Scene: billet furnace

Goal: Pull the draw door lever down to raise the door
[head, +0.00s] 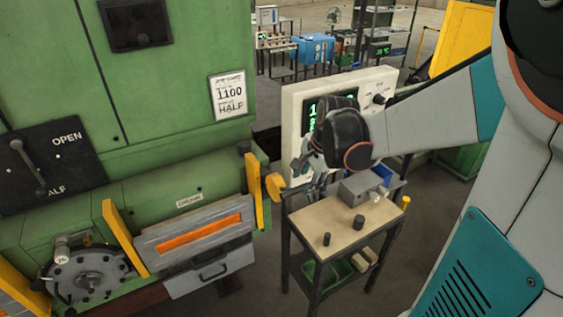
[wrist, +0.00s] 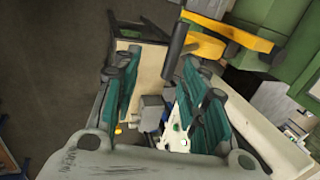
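The draw door lever appears to be the yellow arm (wrist: 220,27) with a dark cylindrical grip (wrist: 178,50) in the wrist view. In the head view its yellow end (head: 275,185) shows at the furnace's right side. My gripper (head: 314,172) is just right of it, partly hidden by my wrist. In the wrist view my gripper (wrist: 160,70) has its two teal fingers wide apart, with the grip ahead near the fingertips. I cannot tell whether they touch. The draw door (head: 200,235) is a grey panel with a glowing orange strip.
A small table (head: 335,225) with dark pegs and a grey block stands below my gripper. A white panel with green digits (head: 300,105) stands behind it. A black OPEN/HALF panel (head: 75,150) with its own lever is at far left. Yellow uprights (head: 124,238) flank the door.

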